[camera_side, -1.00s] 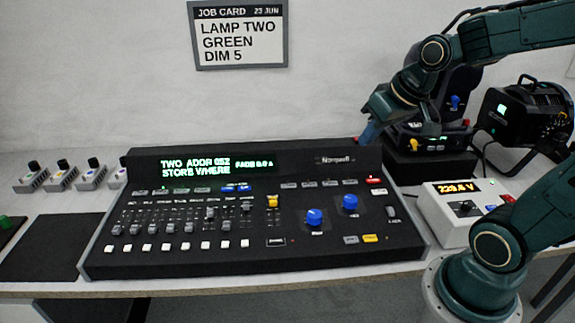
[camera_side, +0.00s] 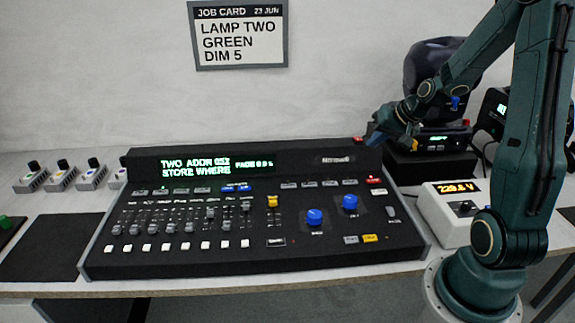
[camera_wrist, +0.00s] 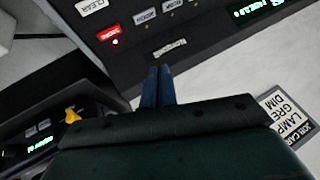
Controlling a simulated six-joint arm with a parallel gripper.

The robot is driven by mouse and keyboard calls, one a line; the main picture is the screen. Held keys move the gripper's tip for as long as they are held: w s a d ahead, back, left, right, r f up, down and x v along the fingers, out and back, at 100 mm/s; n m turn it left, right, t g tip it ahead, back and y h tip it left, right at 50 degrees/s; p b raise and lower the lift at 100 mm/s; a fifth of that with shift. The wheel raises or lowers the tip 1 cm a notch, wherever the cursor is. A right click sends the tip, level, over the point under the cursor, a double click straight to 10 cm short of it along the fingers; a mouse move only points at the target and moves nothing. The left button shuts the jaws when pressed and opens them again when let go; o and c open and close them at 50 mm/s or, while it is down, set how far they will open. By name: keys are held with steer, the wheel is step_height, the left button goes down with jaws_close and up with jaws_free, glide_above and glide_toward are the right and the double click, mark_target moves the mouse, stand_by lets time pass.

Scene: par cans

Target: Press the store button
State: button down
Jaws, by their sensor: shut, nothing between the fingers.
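The black lighting console (camera_side: 300,262) lies on the table. Its green display (camera_side: 205,167) reads "TWO ADDR 05?" and "STORE WHERE". A red button (camera_side: 376,192) is at its upper right, with a lit red lamp by it. The red button also shows in the wrist view (camera_wrist: 108,33); its label is too small to read, so I cannot tell which button is store. My gripper (camera_side: 373,139) is above the console's rear right corner, apart from the buttons. Its blue fingers (camera_wrist: 161,72) are together and empty, near the nameplate in the wrist view.
A black moving-head lamp (camera_side: 428,75) stands behind the console on the right. A white box with a voltage display (camera_side: 447,230) is at the right. Blue knobs (camera_side: 314,217) and a yellow button (camera_side: 370,239) rise from the console. The job card (camera_side: 240,44) hangs on the wall.

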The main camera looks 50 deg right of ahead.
mark_target(375, 182)
steer(key=shift+m, duration=0.8)
steer(key=shift+s+d+f, duration=0.2)
steer(key=shift+d+f, duration=0.45)
steer(key=shift+d, duration=0.3)
steer(key=shift+s+d+f, duration=0.2)
steer(key=shift+d+f, duration=0.45)
steer(key=shift+d, duration=0.25)
steer(key=shift+f, duration=0.15)
steer(key=shift+f, duration=4.25)
steer(key=shift+f, duration=0.1)
steer(key=shift+f, duration=0.3)
steer(key=shift+f, duration=0.4)
steer(key=shift+r, duration=0.8)
steer(key=shift+r, duration=0.1)
